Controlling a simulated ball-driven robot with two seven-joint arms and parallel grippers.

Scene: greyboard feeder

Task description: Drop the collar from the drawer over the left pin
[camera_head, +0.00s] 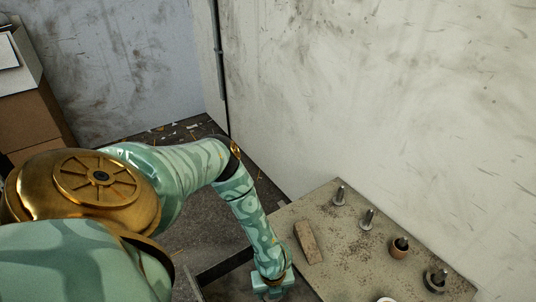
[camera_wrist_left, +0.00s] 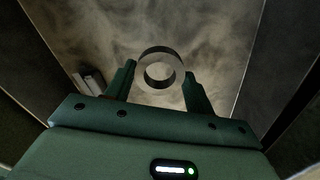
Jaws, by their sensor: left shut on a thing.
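The collar (camera_wrist_left: 160,54) is a short pale grey ring in the left wrist view. My left gripper (camera_wrist_left: 160,72) is shut on it, one finger on each side, with the ring's opening facing the camera. Sloping dark walls of the drawer (camera_wrist_left: 268,60) stand around the jaws. In the head view my left arm reaches down at the near left edge of the table; the fingers and collar are hidden there. The leftmost pin (camera_head: 340,195) stands upright and bare at the back of the table (camera_head: 345,270). My right gripper is not in view.
A second bare pin (camera_head: 367,219) stands beside the first. Further right, a brown collar (camera_head: 399,252) and a grey ring (camera_head: 435,283) sit around other posts. A brown block (camera_head: 308,242) lies on the left of the table. A wall (camera_head: 380,90) rises close behind.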

